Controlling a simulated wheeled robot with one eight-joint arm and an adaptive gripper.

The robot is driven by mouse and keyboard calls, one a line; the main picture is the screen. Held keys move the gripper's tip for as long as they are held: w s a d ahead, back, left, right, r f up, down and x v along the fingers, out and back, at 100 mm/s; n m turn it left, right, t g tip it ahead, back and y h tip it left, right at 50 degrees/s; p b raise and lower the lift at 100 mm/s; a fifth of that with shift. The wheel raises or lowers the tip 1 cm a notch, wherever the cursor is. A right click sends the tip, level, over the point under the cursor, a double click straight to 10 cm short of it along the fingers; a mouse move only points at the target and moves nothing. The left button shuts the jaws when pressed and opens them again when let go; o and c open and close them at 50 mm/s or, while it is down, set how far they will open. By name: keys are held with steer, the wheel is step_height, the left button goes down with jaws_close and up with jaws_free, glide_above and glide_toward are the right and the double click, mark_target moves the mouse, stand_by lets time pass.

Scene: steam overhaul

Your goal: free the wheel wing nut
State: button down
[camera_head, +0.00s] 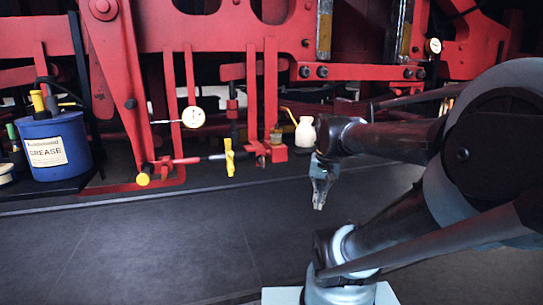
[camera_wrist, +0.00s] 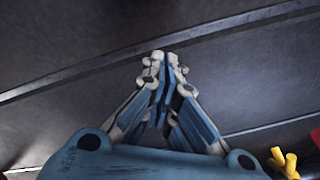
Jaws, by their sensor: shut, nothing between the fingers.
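A yellow wing-shaped piece (camera_head: 229,157), which looks like the wing nut, sits upright on a thin horizontal rod joined to the red linkage, left of centre in the head view. A yellow winged piece also shows at the lower right edge of the wrist view (camera_wrist: 285,162), partly cut off. My gripper (camera_head: 318,205) hangs pointing down to the right of the wing nut, well apart from it. In the wrist view my gripper's fingers (camera_wrist: 165,58) meet at their tips. They are shut and empty over the dark floor.
A blue grease bucket (camera_head: 58,148) with tools stands at the left. A white bottle (camera_head: 305,132) stands behind my gripper. A round gauge (camera_head: 193,117) and a yellow-ended knob (camera_head: 143,179) sit on the red frame. The dark floor (camera_head: 150,250) in front is clear.

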mark_target(263, 162)
steer(key=w+a+r+m+g+y, duration=0.1)
steer(key=w+a+r+m, duration=0.3)
steer(key=w, duration=0.6)
steer(key=w+a+r+m+g, duration=0.1)
steer(key=w+r+m, duration=0.4)
steer(key=w, duration=0.5)
steer(key=w+a+r+m+g+y, duration=0.1)
steer(key=w+a+r+m, duration=0.2)
steer(key=w+r, duration=0.5)
steer(key=f, duration=0.3)
steer(key=w+a+f, duration=0.1)
steer(key=f, duration=0.3)
steer(key=w+a+f, duration=0.1)
steer(key=f, duration=0.3)
steer(key=shift+a, duration=0.1)
steer(key=a, duration=0.1)
steer(key=s+a, duration=0.1)
steer(key=shift+a+f, duration=0.25)
steer(key=shift+a, duration=0.1)
steer(key=shift+s+a, duration=0.15)
steer(key=shift+a, duration=0.5)
steer(key=shift+d, duration=0.1)
